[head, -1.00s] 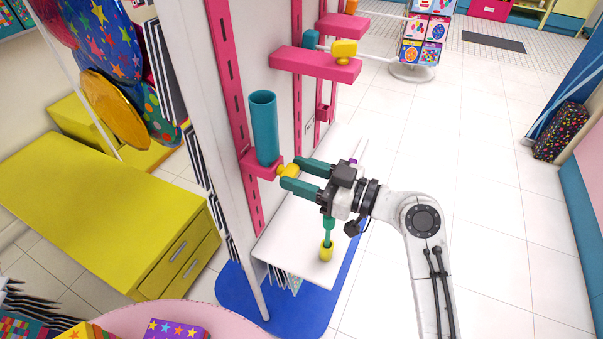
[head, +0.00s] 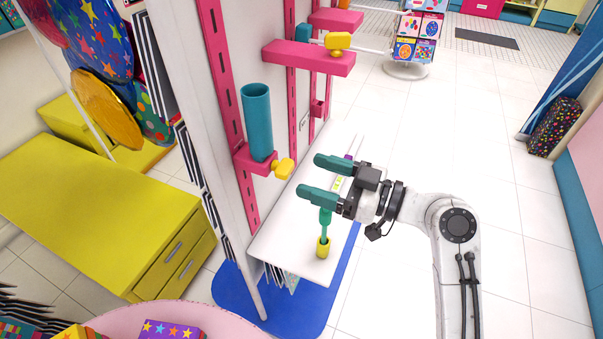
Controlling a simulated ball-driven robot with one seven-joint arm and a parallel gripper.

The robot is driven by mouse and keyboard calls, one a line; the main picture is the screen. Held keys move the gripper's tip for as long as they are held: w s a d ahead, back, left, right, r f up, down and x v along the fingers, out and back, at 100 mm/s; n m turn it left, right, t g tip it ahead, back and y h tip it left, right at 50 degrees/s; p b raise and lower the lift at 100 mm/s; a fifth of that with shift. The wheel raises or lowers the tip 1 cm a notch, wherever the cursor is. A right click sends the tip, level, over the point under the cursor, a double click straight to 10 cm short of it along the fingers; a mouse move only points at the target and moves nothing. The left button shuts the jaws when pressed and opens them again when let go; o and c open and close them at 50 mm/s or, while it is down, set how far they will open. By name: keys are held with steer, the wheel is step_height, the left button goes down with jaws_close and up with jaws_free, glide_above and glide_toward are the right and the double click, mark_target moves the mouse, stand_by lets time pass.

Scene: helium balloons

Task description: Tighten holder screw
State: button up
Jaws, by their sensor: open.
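A pink holder (head: 247,163) on the near pink rail carries an upright teal tube (head: 257,122). Its yellow screw knob (head: 284,169) sticks out to the right at the holder's front. My gripper (head: 317,178) is open, its two teal fingers pointing left toward the knob. The fingertips are apart from the knob, a short gap to its right, and nothing is between them. The screw's thread is hidden inside the holder.
Above, a larger pink bracket (head: 308,58) has another yellow knob (head: 338,41). A yellow drawer cabinet (head: 95,215) stands left.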

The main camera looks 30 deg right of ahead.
steer(key=b+v, duration=0.1)
steer(key=v, duration=0.5)
stand_by(0.5)
